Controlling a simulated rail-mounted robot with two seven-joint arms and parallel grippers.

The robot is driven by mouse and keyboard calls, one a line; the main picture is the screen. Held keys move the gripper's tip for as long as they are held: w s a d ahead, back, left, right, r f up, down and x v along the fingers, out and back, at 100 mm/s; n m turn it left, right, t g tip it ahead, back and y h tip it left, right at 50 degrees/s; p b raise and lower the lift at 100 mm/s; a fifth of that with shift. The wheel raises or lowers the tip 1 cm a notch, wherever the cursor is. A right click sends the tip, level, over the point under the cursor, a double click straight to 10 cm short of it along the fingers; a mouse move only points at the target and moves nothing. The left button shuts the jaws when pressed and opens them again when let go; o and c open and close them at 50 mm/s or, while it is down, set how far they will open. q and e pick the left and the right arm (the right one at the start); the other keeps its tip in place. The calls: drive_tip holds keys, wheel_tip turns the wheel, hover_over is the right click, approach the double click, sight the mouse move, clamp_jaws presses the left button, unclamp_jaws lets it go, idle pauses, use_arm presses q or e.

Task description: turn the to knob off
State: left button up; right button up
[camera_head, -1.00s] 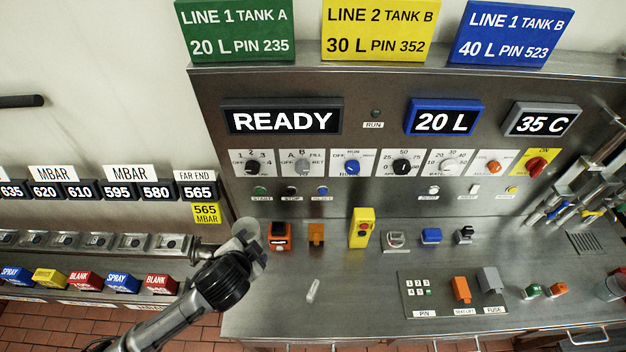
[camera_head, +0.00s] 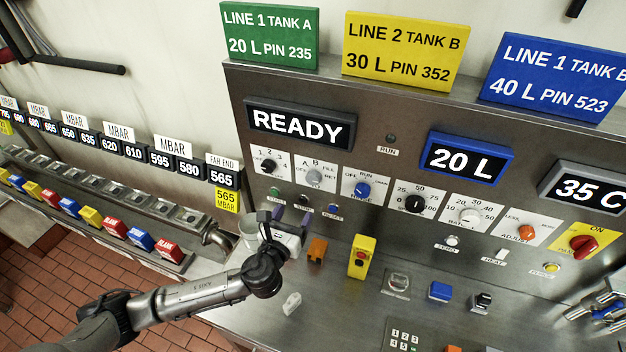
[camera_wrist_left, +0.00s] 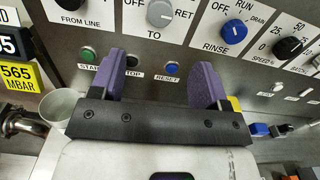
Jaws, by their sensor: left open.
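The TO knob (camera_head: 315,177) is a light grey rotary knob on a white plate on the upright panel, between the black FROM LINE knob (camera_head: 268,166) and the blue RINSE knob (camera_head: 362,189). In the left wrist view the TO knob (camera_wrist_left: 160,13) is at the top, with OFF to its left and RET to its right; its exact pointing is unclear. My left gripper (camera_head: 291,215) is open and empty, its purple fingers (camera_wrist_left: 160,70) towards the panel, below the TO knob and apart from it. My right gripper is out of view.
A pale cup (camera_wrist_left: 61,106) stands left of the gripper. An orange block (camera_head: 317,249) and a yellow button box (camera_head: 361,257) stand on the bench to the right.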

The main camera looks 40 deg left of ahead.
sight(312, 180)
use_arm(q)
drive_tip(key=x, duration=1.2)
drive_tip(key=shift+p, duration=0.3)
drive_tip(key=shift+x, duration=0.95)
drive_tip(key=shift+c, duration=0.5)
drive_tip(key=c, duration=0.8)
